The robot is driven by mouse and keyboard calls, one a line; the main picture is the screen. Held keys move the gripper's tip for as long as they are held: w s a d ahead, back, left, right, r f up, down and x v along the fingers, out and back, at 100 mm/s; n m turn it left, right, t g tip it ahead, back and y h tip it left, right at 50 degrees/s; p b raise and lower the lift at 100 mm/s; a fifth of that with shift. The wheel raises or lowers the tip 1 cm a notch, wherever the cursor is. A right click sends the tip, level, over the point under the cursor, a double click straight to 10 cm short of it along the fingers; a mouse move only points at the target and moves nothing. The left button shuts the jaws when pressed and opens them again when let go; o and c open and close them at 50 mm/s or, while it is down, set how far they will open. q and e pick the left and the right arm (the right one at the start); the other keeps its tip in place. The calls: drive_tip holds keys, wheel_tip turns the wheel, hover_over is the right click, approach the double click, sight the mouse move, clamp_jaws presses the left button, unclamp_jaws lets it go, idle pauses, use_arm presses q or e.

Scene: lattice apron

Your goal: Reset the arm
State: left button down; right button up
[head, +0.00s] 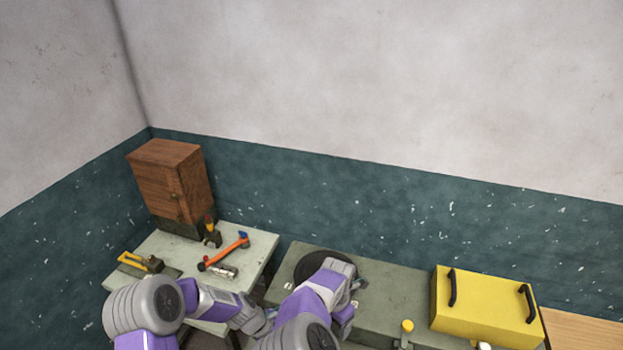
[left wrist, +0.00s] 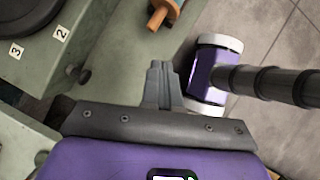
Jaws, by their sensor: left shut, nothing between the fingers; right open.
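My right gripper (head: 358,284) is open in the head view, at the end of the purple and grey right arm. It is beside the round dark disc (head: 309,265) on the grey-green bench, and the arm covers part of the disc. I see nothing held in it. My left arm reaches in from the left, low in front of the pale table. Its gripper is largely hidden in the head view.
The pale table (head: 262,247) holds a wooden cabinet (head: 172,182), an orange-handled hammer (head: 224,252) and a yellow-handled tool (head: 133,261). A yellow box (head: 483,306) with black handles stands on the grey-green bench (head: 395,290). The left wrist view shows an orange part (left wrist: 166,12) at the bench edge.

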use_arm(q)
drive_tip(key=s+a+f+m+y, duration=0.1)
drive_tip(key=s+f+m, duration=0.2)
drive_tip(key=s+m, duration=0.6)
drive_tip(key=s+a+f+m+y, duration=0.1)
drive_tip(key=s+f+m, duration=0.3)
drive_tip(key=s+m, duration=0.55)
use_arm(e)
drive_tip(key=s+d+f+m+t+y, duration=0.1)
drive_tip(key=s+f+m+t+y, duration=0.15)
drive_tip(key=f+m, duration=0.5)
drive_tip(key=s+d+f+m+t+y, duration=0.1)
drive_tip(key=s+f+m+y, duration=0.15)
drive_tip(key=f+m, duration=0.5)
drive_tip(key=s+d+m+g, duration=0.2)
drive_tip(key=s+m+g, duration=0.1)
drive_tip(key=s+m, duration=1.2)
use_arm(q)
wheel_tip(320, 180, down, 19)
drive_tip(key=s+n+b, duration=0.1)
drive_tip(key=n+b, duration=0.1)
drive_tip(key=b, duration=1.7)
drive_tip(key=shift+a+f+b, duration=0.15)
drive_tip(key=shift+f+b, duration=0.05)
drive_tip(key=shift+b, duration=0.1)
use_arm(e)
wheel_tip(320, 180, down, 20)
drive_tip(key=n, duration=0.1)
drive_tip(key=shift+s+h, duration=0.3)
drive_tip(key=shift+h, duration=0.1)
